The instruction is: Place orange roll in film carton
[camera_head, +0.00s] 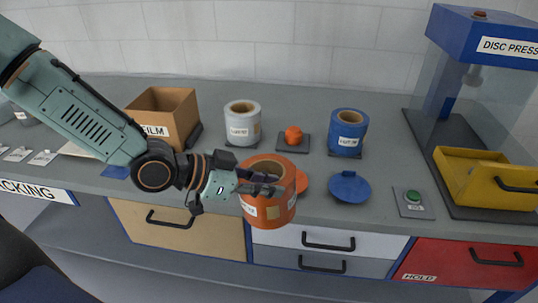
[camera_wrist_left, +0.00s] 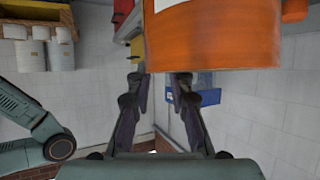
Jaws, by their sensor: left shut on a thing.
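The orange roll (camera_head: 270,212) has a pale label and an open brown core. It is held at the front edge of the counter, upright or nearly so. My left gripper (camera_head: 268,184) reaches its rim from the left and is shut on it. In the left wrist view the roll (camera_wrist_left: 215,45) fills the upper right, with the fingers (camera_wrist_left: 162,80) at its edge. The film carton (camera_head: 165,125) is an open brown box labelled FILM, at the back left, partly behind my arm. My right gripper is not in view.
A white roll (camera_head: 241,124) and a blue roll (camera_head: 347,134) stand on the counter. An orange knob (camera_head: 293,135) sits on a dark plate between them. A blue disc (camera_head: 349,187) lies right of the held roll. The disc press (camera_head: 480,85) and yellow bin (camera_head: 475,178) are at right.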

